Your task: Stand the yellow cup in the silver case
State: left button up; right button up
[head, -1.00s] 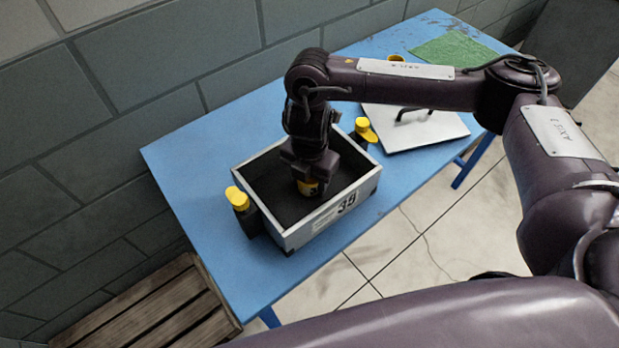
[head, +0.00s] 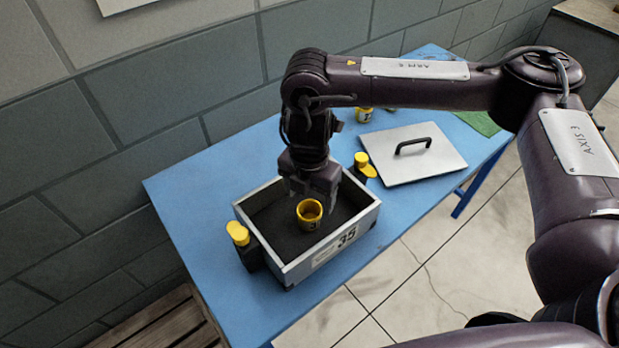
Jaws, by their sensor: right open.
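The yellow cup (head: 309,215) stands upright on the dark floor of the silver case (head: 288,270), near its middle, with its open top showing. The case is an open box with a label and the number 35 on its front wall. My right gripper (head: 316,194) is open and empty, just behind and above the cup, apart from it as far as I can see. Its fingers partly hide the back of the case. My left gripper is not in view.
Yellow-topped latches (head: 238,234) stick out at both ends of the case. A silver lid (head: 412,153) with a black handle lies to the right on the blue table (head: 190,200). Another yellow cup (head: 363,115) stands behind my right arm. A green cloth (head: 478,122) lies at the far end.

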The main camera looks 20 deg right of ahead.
jog(key=shift+r, duration=2.4)
